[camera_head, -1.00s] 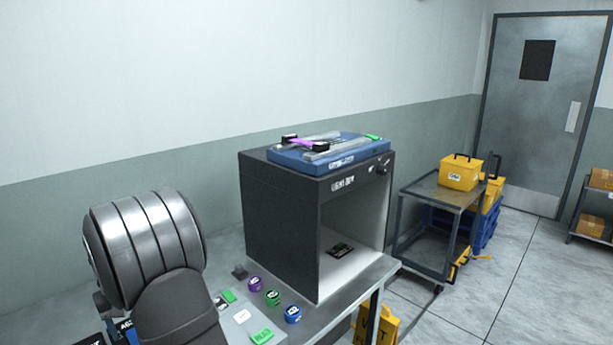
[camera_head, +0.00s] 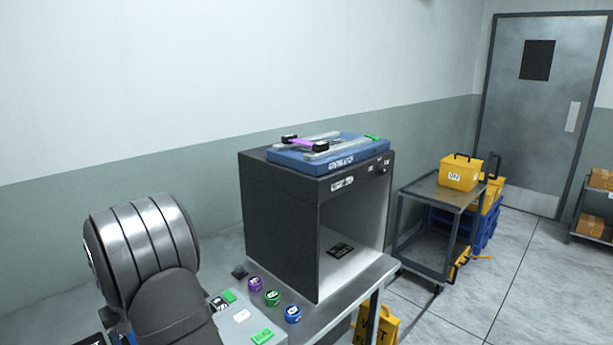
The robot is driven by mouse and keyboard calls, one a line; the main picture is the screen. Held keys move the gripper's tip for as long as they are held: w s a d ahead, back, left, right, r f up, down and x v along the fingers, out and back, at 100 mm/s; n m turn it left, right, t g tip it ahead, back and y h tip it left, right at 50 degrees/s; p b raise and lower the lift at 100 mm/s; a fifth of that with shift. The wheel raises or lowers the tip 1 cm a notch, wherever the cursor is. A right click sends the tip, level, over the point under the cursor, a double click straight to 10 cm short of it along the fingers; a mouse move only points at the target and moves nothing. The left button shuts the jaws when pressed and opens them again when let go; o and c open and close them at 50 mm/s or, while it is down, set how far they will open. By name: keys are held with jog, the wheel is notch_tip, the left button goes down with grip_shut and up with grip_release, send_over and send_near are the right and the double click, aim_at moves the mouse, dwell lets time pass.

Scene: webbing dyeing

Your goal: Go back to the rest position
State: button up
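My gripper is not visible in the head view. Only a thick part of my own arm shows at the lower left, in front of the table. A dark box-shaped light booth (camera_head: 278,222) with an open front stands on the table. A blue tray (camera_head: 290,162) lies on top of it, holding a clear plate and a purple strip (camera_head: 301,142) with dark clamps at its ends. A small dark card (camera_head: 341,250) lies inside the booth on its pale floor.
Purple (camera_head: 255,284), green (camera_head: 272,298) and blue (camera_head: 293,314) round pots stand on the table beside a pale panel (camera_head: 246,322) with green blocks. To the right is a grey cart (camera_head: 436,191) with a yellow box (camera_head: 460,172). A yellow floor sign (camera_head: 378,325) stands below the table.

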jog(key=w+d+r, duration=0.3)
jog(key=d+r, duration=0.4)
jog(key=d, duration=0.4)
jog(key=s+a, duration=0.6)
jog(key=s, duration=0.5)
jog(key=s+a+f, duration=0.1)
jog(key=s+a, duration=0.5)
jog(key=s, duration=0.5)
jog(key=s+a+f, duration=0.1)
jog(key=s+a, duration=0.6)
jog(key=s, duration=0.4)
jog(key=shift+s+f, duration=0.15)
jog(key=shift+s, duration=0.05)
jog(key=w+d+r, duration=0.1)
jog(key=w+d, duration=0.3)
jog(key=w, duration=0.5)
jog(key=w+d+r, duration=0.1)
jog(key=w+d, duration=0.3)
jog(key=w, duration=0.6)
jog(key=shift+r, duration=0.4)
